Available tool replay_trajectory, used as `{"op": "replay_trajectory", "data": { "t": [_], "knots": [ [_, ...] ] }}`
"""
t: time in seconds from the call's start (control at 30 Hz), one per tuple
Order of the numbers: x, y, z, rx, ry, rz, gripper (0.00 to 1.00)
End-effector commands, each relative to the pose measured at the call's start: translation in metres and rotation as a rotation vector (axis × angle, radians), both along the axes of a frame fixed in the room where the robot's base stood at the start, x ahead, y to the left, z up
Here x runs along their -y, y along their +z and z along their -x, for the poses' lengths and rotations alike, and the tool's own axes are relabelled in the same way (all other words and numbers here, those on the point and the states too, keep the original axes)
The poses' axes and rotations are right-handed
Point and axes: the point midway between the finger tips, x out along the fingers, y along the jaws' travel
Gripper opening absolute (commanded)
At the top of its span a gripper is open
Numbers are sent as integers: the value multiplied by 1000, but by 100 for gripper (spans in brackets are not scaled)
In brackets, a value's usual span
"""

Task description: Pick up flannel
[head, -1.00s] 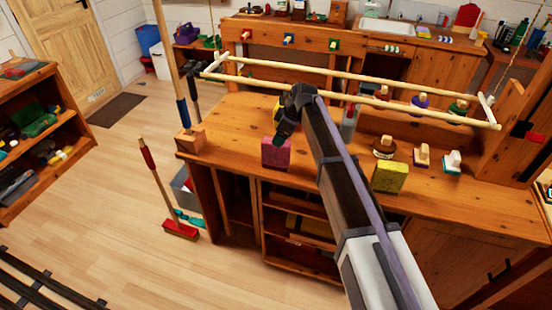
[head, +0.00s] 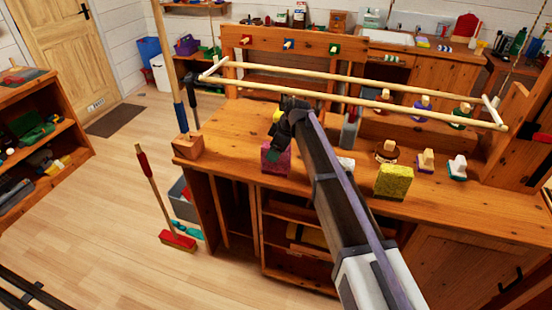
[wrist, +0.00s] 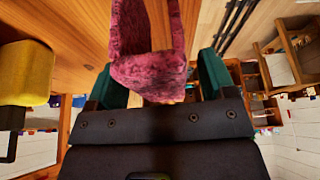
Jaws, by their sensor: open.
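The pink flannel (head: 272,165) is a folded, fuzzy cloth standing on the wooden workbench (head: 232,135), near its front edge. My gripper (head: 278,150) is at its upper part and hides some of it in the head view. In the wrist view the flannel (wrist: 148,72) shows as a deep pink fold between the two teal fingers of my gripper (wrist: 163,78). The fingers are open, one on each side. I cannot tell whether either finger touches the cloth.
A wooden rod frame (head: 340,85) spans above the bench behind my gripper. A yellow-green sponge-like block (head: 394,181) and several brushes (head: 426,160) stand to the right. A broom handle in a wooden block (head: 188,146) stands at the left corner. A yellow object (wrist: 25,72) is left in the wrist view.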

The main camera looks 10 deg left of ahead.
Motion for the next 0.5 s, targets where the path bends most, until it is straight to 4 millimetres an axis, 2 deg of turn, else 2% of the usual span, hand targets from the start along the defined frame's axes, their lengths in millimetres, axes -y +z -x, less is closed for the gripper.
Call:
{"op": "replay_trajectory", "data": {
  "t": [0.27, 0.5],
  "knots": [
    [0, -1, 0, 0, 0, 0, 77],
    [0, -1, 0, 0, 0, 0, 55]
  ]
}}
